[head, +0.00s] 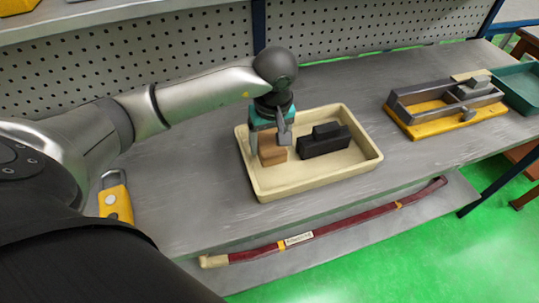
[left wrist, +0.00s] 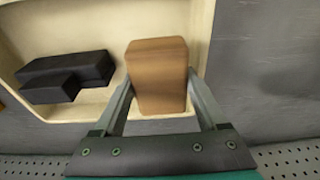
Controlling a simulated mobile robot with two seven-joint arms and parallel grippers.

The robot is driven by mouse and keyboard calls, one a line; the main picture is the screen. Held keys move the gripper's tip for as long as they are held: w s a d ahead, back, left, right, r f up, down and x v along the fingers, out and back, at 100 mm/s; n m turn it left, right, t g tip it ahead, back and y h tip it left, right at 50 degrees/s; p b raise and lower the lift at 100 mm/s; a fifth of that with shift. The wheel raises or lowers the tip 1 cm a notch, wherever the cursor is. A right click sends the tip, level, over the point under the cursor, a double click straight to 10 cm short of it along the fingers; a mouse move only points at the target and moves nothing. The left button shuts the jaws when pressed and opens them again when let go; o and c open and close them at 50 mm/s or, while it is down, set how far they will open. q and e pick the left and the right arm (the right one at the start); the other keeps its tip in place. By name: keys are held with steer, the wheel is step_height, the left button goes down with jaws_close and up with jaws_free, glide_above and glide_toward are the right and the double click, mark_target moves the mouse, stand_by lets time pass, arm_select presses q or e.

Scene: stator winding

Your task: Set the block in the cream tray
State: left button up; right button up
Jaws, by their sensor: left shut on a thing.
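A brown wooden block (head: 273,150) is inside the left part of the cream tray (head: 318,184). My left gripper (head: 268,134) reaches down into the tray from above and is shut on the block. In the left wrist view the block (left wrist: 157,78) sits between the two grey fingers, with the cream tray wall (left wrist: 203,38) just right of it. I cannot tell whether the block's underside touches the tray floor. My right gripper is not in view.
A black stepped piece (head: 325,141) lies in the tray right of the block, apart from it. A yellow-based metal vise (head: 445,105) and a green bin (head: 518,88) stand to the right. A yellow padlock (head: 116,203) is at left. A red strap (head: 330,232) lies along the front.

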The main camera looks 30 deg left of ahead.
mark_target(272, 146)
arm_select(q)
steer(key=shift+f, duration=2.25)
steer(key=shift+b, duration=0.3)
steer(key=shift+f+b, duration=0.3)
steer(key=shift+f, duration=0.05)
steer(key=o, duration=1.3)
steer(key=shift+s, duration=0.15)
steer(key=shift+f, duration=0.1)
steer(key=shift+s, duration=0.1)
steer(key=shift+r+p, duration=0.25)
steer(key=shift+p, duration=0.1)
steer(key=r, duration=0.4)
steer(key=d+r+p, duration=0.1)
steer(key=r, duration=0.7)
steer(key=shift+s+d+r, duration=0.15)
steer(key=shift+s+d, duration=0.05)
steer(key=shift+s, duration=0.15)
